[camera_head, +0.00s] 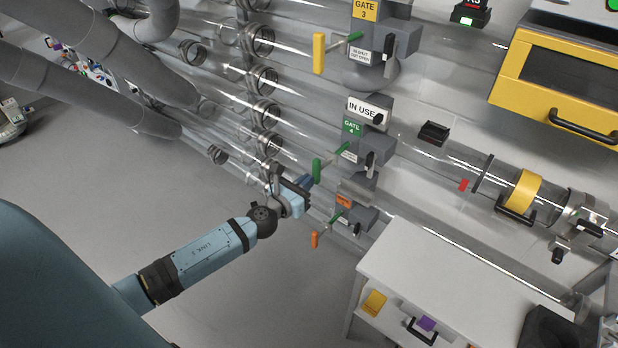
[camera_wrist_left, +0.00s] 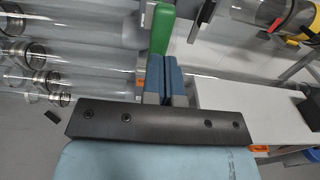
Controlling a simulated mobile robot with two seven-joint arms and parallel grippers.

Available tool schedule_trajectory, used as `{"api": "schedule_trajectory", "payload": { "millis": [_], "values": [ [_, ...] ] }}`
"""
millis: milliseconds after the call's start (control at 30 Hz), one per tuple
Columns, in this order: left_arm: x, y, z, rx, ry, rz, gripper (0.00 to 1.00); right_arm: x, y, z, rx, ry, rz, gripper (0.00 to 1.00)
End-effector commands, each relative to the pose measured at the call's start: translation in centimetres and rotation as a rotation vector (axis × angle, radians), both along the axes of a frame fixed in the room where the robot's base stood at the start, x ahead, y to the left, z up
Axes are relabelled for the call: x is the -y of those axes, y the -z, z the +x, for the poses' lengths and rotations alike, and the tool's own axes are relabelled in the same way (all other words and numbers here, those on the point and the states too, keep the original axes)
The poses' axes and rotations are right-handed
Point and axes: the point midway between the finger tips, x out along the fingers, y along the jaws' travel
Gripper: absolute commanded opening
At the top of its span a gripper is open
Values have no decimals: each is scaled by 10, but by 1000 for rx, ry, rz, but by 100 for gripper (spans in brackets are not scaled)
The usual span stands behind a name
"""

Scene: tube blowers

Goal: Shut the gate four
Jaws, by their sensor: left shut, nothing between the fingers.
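Gate four (camera_head: 372,150) is a grey valve block on a clear tube, with a green "GATE 4" label (camera_head: 352,126) and a white "IN USE" tag (camera_head: 366,110) above it. Its green handle (camera_head: 317,171) sits at the end of a green rod on the block's left side. My left gripper (camera_head: 308,183) is shut and empty, just below the green handle. In the left wrist view, the shut fingers (camera_wrist_left: 162,80) point at the lower end of the green handle (camera_wrist_left: 162,28). I cannot tell whether they touch. My right gripper is not in view.
Gate three (camera_head: 380,45), with a yellow handle (camera_head: 319,54), is above. A lower gate with an orange handle (camera_head: 315,239) sits close beneath my left gripper. A white table (camera_head: 450,270) stands at lower right. Clear tubes with metal rings run behind. The grey floor at left is open.

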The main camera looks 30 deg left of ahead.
Motion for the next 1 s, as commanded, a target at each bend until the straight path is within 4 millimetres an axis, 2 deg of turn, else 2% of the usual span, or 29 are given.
{"api": "schedule_trajectory", "payload": {
  "millis": [167,567,667,900,1000],
  "values": [
    [1,0,11,0,0,-1,0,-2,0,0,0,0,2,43],
    [1,0,15,0,0,-1,0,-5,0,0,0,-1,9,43],
    [2,0,27,1,0,-2,0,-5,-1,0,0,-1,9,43],
    [6,0,81,3,0,0,0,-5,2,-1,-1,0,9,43],
    [8,1,98,1,0,0,0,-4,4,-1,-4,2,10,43]
  ]
}}
